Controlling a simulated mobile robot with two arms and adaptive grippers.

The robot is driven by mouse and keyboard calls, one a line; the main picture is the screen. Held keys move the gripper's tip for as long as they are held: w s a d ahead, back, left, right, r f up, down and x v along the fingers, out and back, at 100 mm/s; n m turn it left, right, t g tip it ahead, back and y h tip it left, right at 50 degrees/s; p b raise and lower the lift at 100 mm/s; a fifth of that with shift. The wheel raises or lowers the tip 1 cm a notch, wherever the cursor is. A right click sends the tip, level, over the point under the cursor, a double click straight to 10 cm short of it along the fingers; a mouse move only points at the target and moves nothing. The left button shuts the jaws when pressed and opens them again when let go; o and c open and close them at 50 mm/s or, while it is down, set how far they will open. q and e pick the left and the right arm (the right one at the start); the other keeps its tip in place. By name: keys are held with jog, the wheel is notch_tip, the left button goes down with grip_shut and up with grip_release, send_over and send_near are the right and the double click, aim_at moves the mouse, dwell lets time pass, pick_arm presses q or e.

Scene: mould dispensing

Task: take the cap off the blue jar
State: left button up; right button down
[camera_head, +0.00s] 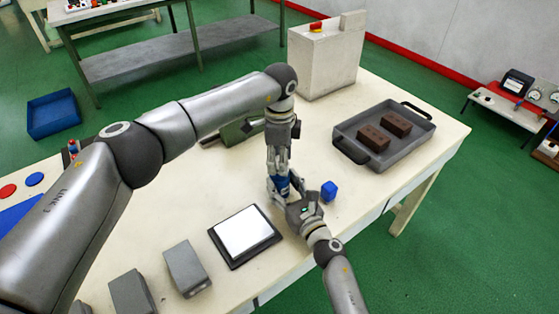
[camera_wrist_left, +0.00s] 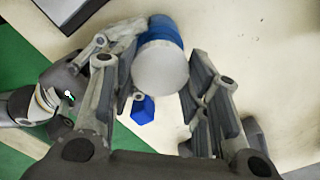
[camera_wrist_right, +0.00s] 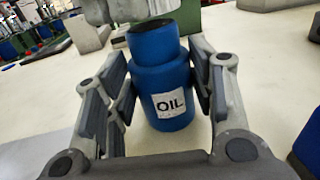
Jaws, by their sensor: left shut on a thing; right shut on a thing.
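The blue jar (camera_wrist_right: 160,80) stands upright with a white OIL label facing the right wrist camera. It also shows in the head view (camera_head: 280,187), partly hidden by my grippers. My right gripper (camera_wrist_right: 160,105) is shut around the jar's body from the side. My left gripper (camera_wrist_left: 160,85) points down from above and is shut on the pale round cap (camera_wrist_left: 160,68), which hides much of the jar in the left wrist view. In the right wrist view the jar's neck shows a dark top, with grey parts above it. I cannot tell how far the cap is from the neck.
A small blue block (camera_head: 329,190) stands close to the right of the jar. A black-framed white plate (camera_head: 244,234) lies to the left, with grey blocks (camera_head: 187,267) nearby. A grey tray (camera_head: 385,140) with two brown blocks is at the back right. A light box (camera_head: 325,60) stands behind.

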pick_arm(q)
jog(key=shift+r, duration=0.3)
jog(key=shift+r, duration=1.95)
pick_arm(e)
jog(key=c, duration=0.5)
grip_release()
jog(key=shift+c, duration=0.2)
jog(key=shift+s+d, duration=0.1)
